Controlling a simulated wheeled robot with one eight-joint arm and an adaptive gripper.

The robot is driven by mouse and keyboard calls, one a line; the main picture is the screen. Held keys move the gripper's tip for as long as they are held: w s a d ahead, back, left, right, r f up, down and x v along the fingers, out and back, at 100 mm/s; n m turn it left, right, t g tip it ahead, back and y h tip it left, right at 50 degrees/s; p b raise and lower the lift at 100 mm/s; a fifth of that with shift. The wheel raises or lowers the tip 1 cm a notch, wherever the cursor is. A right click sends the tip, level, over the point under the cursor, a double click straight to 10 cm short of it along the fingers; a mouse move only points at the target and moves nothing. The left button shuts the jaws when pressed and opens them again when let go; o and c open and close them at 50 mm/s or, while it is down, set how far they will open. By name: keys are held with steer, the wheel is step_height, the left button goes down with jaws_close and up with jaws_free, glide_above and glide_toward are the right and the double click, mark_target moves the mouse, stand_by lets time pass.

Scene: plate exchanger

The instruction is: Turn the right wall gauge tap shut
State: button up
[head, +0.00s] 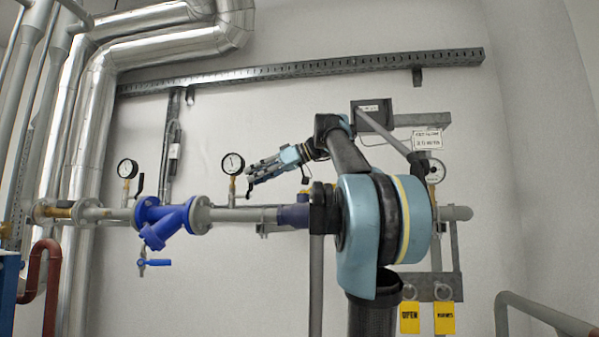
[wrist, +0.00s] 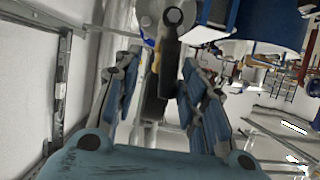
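Several wall gauges show in the head view: a left one (head: 127,168), a middle one (head: 233,164) and a far right one (head: 435,171) partly hidden by my arm. A dark tap lever (head: 250,187) hangs by the middle gauge's stem. My gripper (head: 255,175) is just right of that gauge, pointing left. In the wrist view my gripper (wrist: 160,98) has its blue-grey fingers apart. A black lever-like part (wrist: 154,98) with a bit of yellow beside it lies between them. I cannot tell whether the fingers touch it.
A grey pipe with a blue valve (head: 165,218) runs along the wall below the gauges. A perforated rail (head: 300,72) crosses above. OPEN tag (head: 410,317) and another yellow tag hang at lower right. A grey handrail (head: 545,312) stands at far right.

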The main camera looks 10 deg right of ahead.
steer(key=shift+s+d+r, duration=0.3)
steer(key=shift+s+d, duration=0.65)
steer(key=shift+d, duration=1.55)
steer(key=shift+s+d+r, duration=0.25)
steer(key=shift+s+d, duration=0.65)
steer(key=shift+d, duration=1.65)
steer(key=shift+s+d+r, duration=0.3)
steer(key=shift+s+d, duration=0.65)
steer(key=shift+d, duration=1.55)
steer(key=w+a+f, duration=0.1)
steer(key=w+a, duration=0.1)
steer(key=a, duration=0.6)
steer(key=w+a+f, duration=0.1)
steer(key=w+a, duration=0.2)
steer(key=a, duration=0.4)
steer(key=shift+a+n+t, duration=0.4)
jaws_close()
